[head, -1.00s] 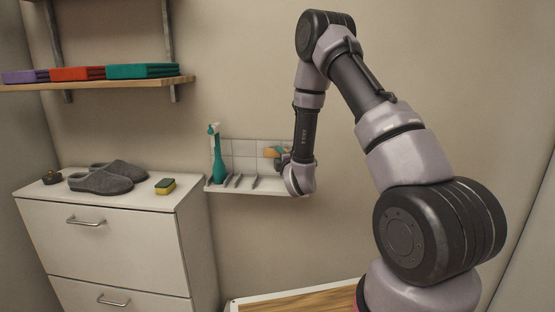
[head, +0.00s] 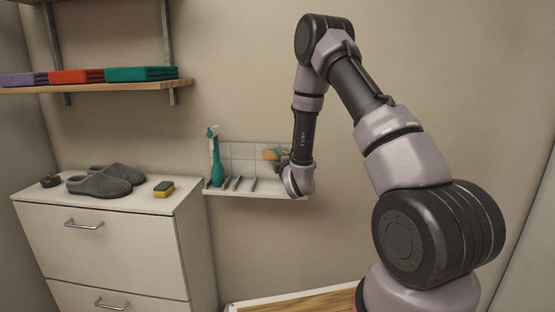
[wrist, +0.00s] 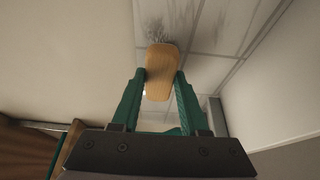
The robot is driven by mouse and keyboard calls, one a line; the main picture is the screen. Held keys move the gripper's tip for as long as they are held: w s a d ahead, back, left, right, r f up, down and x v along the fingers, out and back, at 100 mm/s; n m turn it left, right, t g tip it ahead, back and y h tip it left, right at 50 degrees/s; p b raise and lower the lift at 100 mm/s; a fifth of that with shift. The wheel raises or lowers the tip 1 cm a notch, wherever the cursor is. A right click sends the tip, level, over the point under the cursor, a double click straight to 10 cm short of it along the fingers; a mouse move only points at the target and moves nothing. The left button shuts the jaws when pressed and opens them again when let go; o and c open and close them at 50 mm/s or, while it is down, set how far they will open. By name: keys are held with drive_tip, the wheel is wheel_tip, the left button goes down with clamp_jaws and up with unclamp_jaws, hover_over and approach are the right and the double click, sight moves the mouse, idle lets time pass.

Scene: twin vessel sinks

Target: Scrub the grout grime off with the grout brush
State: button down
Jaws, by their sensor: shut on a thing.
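My gripper (wrist: 160,90) is shut on the grout brush (wrist: 160,72), whose tan wooden back shows between the green fingers in the wrist view. In the head view the brush (head: 271,154) shows as a small tan piece in front of the tiled panel (head: 243,152), mostly behind my gripper (head: 284,160). The bristles are hidden. Dark grime (wrist: 155,27) marks the tile and grout just beyond the brush tip in the wrist view. Grey smudges also run along a grout line to the right. I cannot tell whether the bristles touch the tiles.
A white ledge (head: 236,190) with upright dividers runs below the tiles and holds a teal spray bottle (head: 216,160). The white cabinet (head: 110,240) at left carries grey slippers (head: 98,186) and a yellow-green sponge (head: 163,189). A shelf (head: 90,88) with folded towels hangs above.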

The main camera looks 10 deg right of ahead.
drive_tip(key=shift+w+d, duration=0.25)
drive_tip(key=shift+w, duration=0.4)
idle(0.8)
drive_tip(key=shift+d, duration=0.1)
drive_tip(key=shift+s+d, duration=0.25)
drive_tip(key=shift+d, duration=0.3)
drive_tip(key=shift+s+d, duration=0.2)
drive_tip(key=shift+d, duration=0.35)
drive_tip(key=shift+a, duration=0.2)
drive_tip(key=shift+w+a, duration=0.3)
drive_tip(key=shift+a, duration=0.45)
drive_tip(key=shift+w+a, duration=0.3)
drive_tip(key=shift+a, duration=0.4)
drive_tip(key=shift+w+a, duration=0.3)
drive_tip(key=shift+a, duration=0.45)
drive_tip(key=shift+r, duration=0.1)
drive_tip(key=shift+d, duration=0.15)
drive_tip(key=shift+s+d, duration=0.3)
drive_tip(key=shift+d, duration=0.45)
drive_tip(key=shift+s+d, duration=0.25)
drive_tip(key=shift+d, duration=0.55)
drive_tip(key=shift+s+d, duration=0.3)
drive_tip(key=shift+d, duration=0.45)
drive_tip(key=shift+a, duration=0.15)
